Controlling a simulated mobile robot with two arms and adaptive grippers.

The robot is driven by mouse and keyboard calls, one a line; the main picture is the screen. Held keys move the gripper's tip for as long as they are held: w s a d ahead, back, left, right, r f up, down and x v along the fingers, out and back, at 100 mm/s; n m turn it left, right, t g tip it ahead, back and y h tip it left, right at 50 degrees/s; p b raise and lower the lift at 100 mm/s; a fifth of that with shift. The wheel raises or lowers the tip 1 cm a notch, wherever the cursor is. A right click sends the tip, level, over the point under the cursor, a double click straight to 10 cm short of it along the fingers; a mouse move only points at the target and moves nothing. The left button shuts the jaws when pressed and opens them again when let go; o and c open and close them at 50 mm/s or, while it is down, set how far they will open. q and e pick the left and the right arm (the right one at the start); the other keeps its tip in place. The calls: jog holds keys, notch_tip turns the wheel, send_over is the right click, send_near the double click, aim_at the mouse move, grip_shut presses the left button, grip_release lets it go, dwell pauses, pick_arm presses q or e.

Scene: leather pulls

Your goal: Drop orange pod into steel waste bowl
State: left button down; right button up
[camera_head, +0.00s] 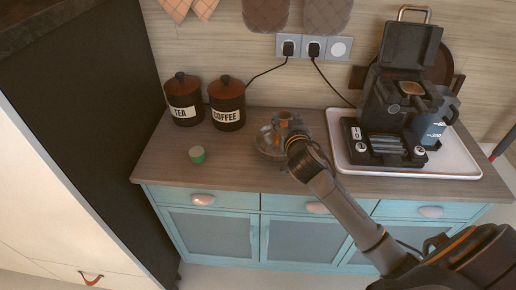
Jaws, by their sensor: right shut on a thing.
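My right gripper (284,122) is over the steel waste bowl (263,152) on the wooden counter. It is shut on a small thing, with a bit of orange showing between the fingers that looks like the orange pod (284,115). The gripper and wrist cover much of the bowl and most of the pod, so the exact gap between pod and bowl cannot be told. My left gripper is not in view.
A green pod (197,154) stands on the counter left of the bowl. The tea canister (184,99) and coffee canister (227,104) stand behind it. A coffee machine (398,98) with its lid raised sits on a white tray (458,168) at right. Counter between canisters and front edge is mostly clear.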

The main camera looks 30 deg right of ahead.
jog(key=shift+f+b, duration=0.3)
jog(key=shift+f, duration=0.3)
notch_tip(320, 180, down, 5)
jog(key=b, duration=0.5)
jog(key=shift+f, duration=0.2)
jog(key=o, duration=0.8)
jog(key=shift+r, duration=0.1)
jog(key=shift+o, duration=0.2)
jog(key=v, duration=1.2)
